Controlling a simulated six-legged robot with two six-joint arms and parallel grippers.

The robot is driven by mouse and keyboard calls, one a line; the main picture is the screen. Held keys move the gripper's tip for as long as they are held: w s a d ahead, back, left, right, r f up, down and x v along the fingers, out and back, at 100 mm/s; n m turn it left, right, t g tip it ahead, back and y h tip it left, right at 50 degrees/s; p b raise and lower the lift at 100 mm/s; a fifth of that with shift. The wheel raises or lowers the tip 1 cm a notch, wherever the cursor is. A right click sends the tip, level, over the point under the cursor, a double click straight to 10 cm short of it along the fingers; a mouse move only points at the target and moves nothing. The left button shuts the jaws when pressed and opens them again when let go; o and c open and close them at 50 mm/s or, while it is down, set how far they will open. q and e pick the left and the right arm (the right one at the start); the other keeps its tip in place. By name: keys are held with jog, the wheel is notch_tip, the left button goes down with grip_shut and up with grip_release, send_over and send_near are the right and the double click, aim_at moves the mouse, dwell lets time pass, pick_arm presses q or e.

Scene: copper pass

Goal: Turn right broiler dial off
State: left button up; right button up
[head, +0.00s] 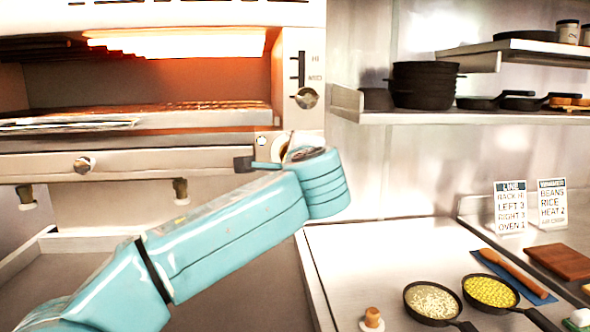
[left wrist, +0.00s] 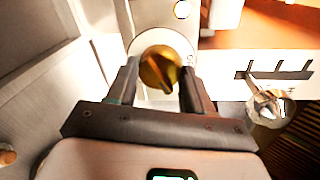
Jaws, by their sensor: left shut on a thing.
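The brass dial (left wrist: 158,68) sits on a round pale plate in the left wrist view, its raised ridge tilted from upper left to lower right. My left gripper (left wrist: 160,84) has one dark finger on each side of the dial and is shut on it. In the head view my left gripper (head: 264,164) is at the broiler's lower right corner, where my arm hides most of the dial. The broiler (head: 150,118) glows orange inside, above its rack. My right gripper is in neither view.
A silver knob (head: 307,97) is on the panel above the dial, and another knob (head: 85,165) is at the left. A shelf (head: 480,116) holds dark pans at the right. Two small skillets (head: 432,302) (head: 490,291) and a wooden board (head: 562,261) are on the steel counter (head: 375,250).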

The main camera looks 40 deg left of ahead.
pick_arm(q)
jog(key=shift+s+f+n+t+b, duration=0.1)
jog(key=shift+n+t+b, duration=0.1)
jog(key=shift+n+b, duration=1.4)
jog(key=shift+w+f+n+t+b, duration=0.1)
jog(key=shift+n+t+b, duration=0.1)
jog(key=shift+n+b, duration=1.35)
jog(key=shift+s+f+n+t+b, duration=0.15)
jog(key=shift+n+b, duration=0.7)
jog(key=shift+n, duration=1.5)
jog(key=shift+r, duration=0.15)
jog(key=o, duration=1)
jog(key=shift+a, duration=0.1)
jog(key=shift+s+r, duration=0.1)
jog(key=b+v, duration=0.2)
jog(key=v, duration=1.4)
jog(key=shift+s+r, duration=0.1)
jog(key=shift+s, duration=0.1)
